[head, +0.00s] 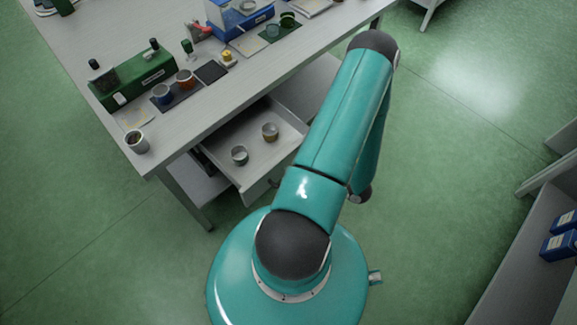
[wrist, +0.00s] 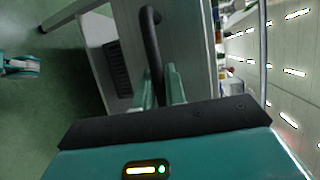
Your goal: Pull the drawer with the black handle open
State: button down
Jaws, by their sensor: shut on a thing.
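The drawer (head: 255,150) sticks out from under the bench, open, with its inside showing in the head view. Two small cups stand in it, a grey one (head: 239,155) and one with a yellowish side (head: 270,131). In the wrist view the black handle (wrist: 152,45) is a curved bar on the grey drawer front (wrist: 186,45). My gripper (wrist: 161,88) is shut on the handle, which runs down between its two teal fingers.
The bench top (head: 110,40) carries a green device (head: 133,80), a blue device (head: 238,15), several cups and a dark mat. A cup (head: 137,141) stands near its front corner. A shelf with blue boxes (head: 562,236) is at the right. Green floor is clear left of me.

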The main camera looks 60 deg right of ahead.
jog(key=shift+s, duration=0.1)
jog(key=c, duration=1.7)
grip_release()
jog(key=shift+c, duration=0.2)
jog(key=v, duration=1.3)
jog(key=shift+s, duration=0.45)
